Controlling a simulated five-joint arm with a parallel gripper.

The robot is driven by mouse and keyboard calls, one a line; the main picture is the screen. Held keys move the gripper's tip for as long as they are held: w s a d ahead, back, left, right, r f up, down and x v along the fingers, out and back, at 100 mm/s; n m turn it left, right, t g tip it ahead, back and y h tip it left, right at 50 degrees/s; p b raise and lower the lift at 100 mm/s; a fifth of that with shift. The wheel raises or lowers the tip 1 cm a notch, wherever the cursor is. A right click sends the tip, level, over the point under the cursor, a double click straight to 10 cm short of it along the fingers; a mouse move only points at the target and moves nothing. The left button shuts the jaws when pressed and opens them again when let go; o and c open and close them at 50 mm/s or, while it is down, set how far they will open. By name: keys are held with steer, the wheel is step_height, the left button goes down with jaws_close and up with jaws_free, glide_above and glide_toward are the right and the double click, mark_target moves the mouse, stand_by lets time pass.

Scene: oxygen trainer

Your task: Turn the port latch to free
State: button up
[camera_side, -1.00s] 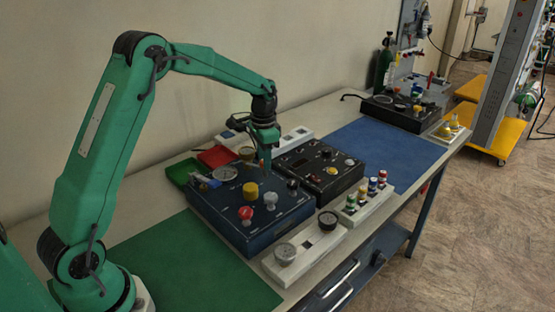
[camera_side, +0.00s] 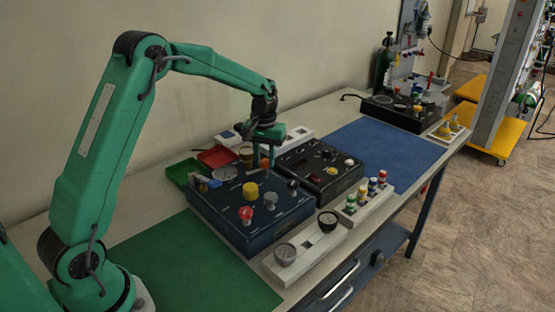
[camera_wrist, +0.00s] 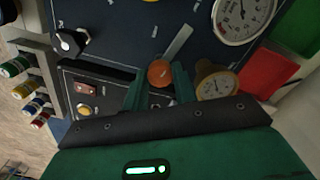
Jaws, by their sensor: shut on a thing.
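The port latch (camera_wrist: 178,44) is a flat grey lever with an orange round end, on the dark blue panel box (camera_side: 236,222). In the wrist view it slants from upper right down to its orange end (camera_wrist: 160,73), which sits between my two green fingers. My gripper (camera_wrist: 160,78) is shut on that orange end. In the side view my gripper (camera_side: 263,162) points down at the far edge of the blue box.
A large dial (camera_wrist: 242,15) and a brass gauge (camera_wrist: 215,84) stand close to the latch. A black box (camera_side: 322,170) lies right beside the blue one. Yellow (camera_side: 250,190) and red (camera_side: 246,213) knobs rise from the blue box. The blue mat (camera_side: 375,145) is clear.

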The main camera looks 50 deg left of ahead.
mark_target(265, 161)
steer(key=shift+r+n, duration=0.1)
steer(key=shift+n, duration=0.6)
steer(key=o, duration=1)
steer(key=shift+r, duration=3.9)
steer(key=shift+r, duration=0.1)
